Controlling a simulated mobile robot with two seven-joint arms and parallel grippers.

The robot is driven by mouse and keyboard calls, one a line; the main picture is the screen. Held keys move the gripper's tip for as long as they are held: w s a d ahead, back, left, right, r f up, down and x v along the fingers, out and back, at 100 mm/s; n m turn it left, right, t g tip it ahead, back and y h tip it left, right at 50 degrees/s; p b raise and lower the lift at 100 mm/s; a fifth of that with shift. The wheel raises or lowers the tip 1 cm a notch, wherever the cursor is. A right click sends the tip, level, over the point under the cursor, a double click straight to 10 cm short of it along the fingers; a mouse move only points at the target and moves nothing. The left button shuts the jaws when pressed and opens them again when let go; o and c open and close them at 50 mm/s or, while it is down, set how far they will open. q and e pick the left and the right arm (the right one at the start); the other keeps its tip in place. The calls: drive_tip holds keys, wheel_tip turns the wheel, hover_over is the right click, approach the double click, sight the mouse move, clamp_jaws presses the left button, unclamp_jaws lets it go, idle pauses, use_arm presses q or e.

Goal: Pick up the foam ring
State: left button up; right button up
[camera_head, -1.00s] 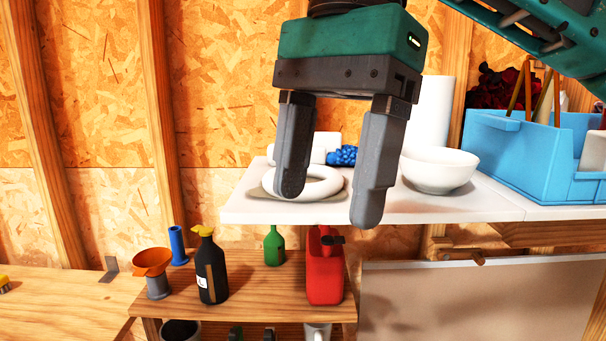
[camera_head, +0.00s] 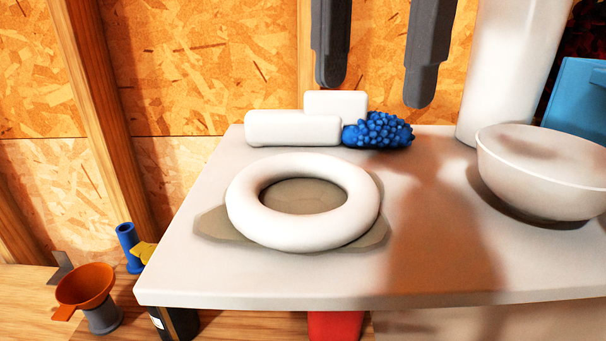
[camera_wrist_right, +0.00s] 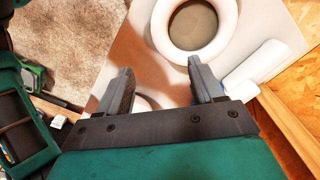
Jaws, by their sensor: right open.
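The white foam ring (camera_head: 358,205) lies flat on a flat grey-olive piece (camera_head: 212,224) on the white shelf top (camera_head: 240,280). It also shows at the top of the right wrist view (camera_wrist_right: 230,38). My right gripper (camera_head: 376,85) hangs from the top of the head view, above and behind the ring, with its fingers apart and nothing between them. In the right wrist view its fingers (camera_wrist_right: 160,85) point towards the near side of the ring without touching it. My left gripper is in neither view.
White blocks (camera_head: 295,128) and a blue knobbly object (camera_head: 380,131) stand just behind the ring. A white bowl (camera_head: 545,175) and a tall white cylinder (camera_head: 510,70) stand to the right. An orange funnel (camera_head: 85,287) is lower left. The shelf front is clear.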

drive_tip(key=b, duration=0.1)
hover_over(352, 205)
drive_tip(key=f, duration=0.5)
drive_tip(key=shift+d+f, duration=0.35)
drive_tip(key=shift+f, duration=0.05)
drive_tip(key=shift+a+f, duration=0.2)
drive_tip(key=shift+f, duration=1.4)
drive_tip(key=shift+a+f, duration=0.15)
drive_tip(key=shift+f, duration=1.4)
drive_tip(key=c, duration=1.1)
drive_tip(key=shift+r, duration=0.1)
